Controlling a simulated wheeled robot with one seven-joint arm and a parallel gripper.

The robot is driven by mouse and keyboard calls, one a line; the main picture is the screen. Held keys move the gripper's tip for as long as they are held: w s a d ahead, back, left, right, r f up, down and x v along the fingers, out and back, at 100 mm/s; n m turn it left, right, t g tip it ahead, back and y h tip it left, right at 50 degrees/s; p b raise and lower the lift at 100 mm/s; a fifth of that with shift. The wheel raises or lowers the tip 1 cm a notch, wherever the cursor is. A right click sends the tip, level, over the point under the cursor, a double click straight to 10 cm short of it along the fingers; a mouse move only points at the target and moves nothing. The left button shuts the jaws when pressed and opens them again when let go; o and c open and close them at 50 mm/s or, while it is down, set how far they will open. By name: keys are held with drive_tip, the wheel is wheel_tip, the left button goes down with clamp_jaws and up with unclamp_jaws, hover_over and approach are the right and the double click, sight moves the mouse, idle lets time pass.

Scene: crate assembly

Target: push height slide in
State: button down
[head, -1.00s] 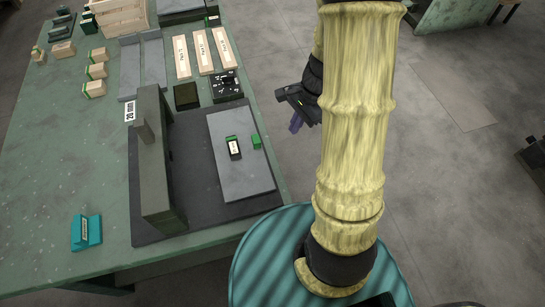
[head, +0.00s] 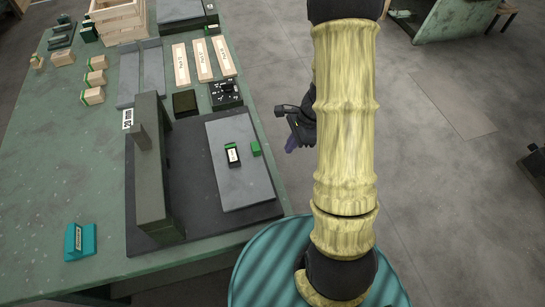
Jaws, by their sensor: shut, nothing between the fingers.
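A dark fixture stands on the green table, with an upright dark wall (head: 151,185) on a dark base plate (head: 190,190). A grey plate (head: 245,180) lies on the base, carrying a small black-and-green labelled piece (head: 232,154) and a green block (head: 255,149). I cannot tell for certain which part is the height slide. My gripper (head: 291,146) is shut and empty, off the table's right edge, to the right of the grey plate and apart from it.
A black box with white marks (head: 225,94) and a dark square block (head: 185,103) sit behind the fixture. Labelled wooden slats (head: 181,65), grey rails (head: 153,70) and a wooden crate (head: 119,22) lie farther back. A teal holder (head: 80,241) stands at front left. The left tabletop is mostly clear.

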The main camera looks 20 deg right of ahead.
sight(268, 165)
drive_tip(key=a+f, duration=0.4)
drive_tip(key=a, duration=0.1)
drive_tip(key=shift+a+f, duration=0.2)
drive_tip(key=shift+a, duration=0.15)
